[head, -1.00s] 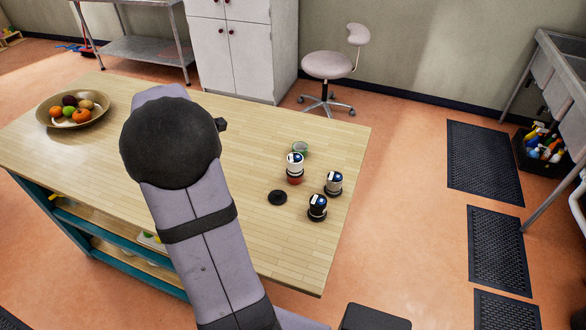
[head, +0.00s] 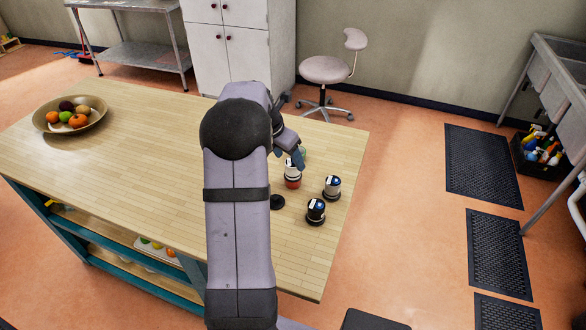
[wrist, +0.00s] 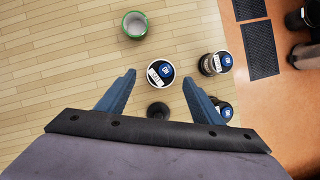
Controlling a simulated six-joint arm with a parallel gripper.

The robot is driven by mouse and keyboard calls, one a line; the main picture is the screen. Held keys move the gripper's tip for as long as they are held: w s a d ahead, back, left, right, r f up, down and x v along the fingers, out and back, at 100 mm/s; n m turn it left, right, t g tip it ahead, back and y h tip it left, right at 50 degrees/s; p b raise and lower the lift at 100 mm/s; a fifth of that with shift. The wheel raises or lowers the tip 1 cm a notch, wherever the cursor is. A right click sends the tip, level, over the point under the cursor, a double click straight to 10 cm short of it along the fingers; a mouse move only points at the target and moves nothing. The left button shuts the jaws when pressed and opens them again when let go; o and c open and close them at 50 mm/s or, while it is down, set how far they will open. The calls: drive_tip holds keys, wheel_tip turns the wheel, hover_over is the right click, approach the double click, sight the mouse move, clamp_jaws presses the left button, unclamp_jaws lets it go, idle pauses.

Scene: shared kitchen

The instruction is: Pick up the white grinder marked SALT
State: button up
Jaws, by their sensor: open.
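A white grinder with a blue-and-white top label (head: 292,168) stands upright on the table, with red at its base. In the wrist view its round top (wrist: 160,74) appears between the fingertips. The lettering is too small to read surely on either. My gripper (head: 292,157) is open and empty, above and partly in front of the red-based grinder. Its two blue fingers (wrist: 158,78) are spread, with no clear contact.
A black grinder (head: 316,209) stands nearer the front edge. A black disc (head: 277,202) lies to its left. A fruit bowl (head: 70,117) is far left. The wooden table (head: 140,165) is clear between.

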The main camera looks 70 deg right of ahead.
sight(292, 162)
drive_tip(key=shift+p+x, duration=1.2)
drive_tip(key=shift+x, duration=1.4)
drive_tip(key=shift+s, duration=0.1)
drive_tip(key=c, duration=1.5)
wheel_tip(292, 162, up, 10)
drive_tip(key=shift+f+b, duration=0.1)
drive_tip(key=shift+b, duration=1.15)
drive_tip(key=shift+d+r, duration=0.15)
drive_tip(key=shift+r, duration=0.05)
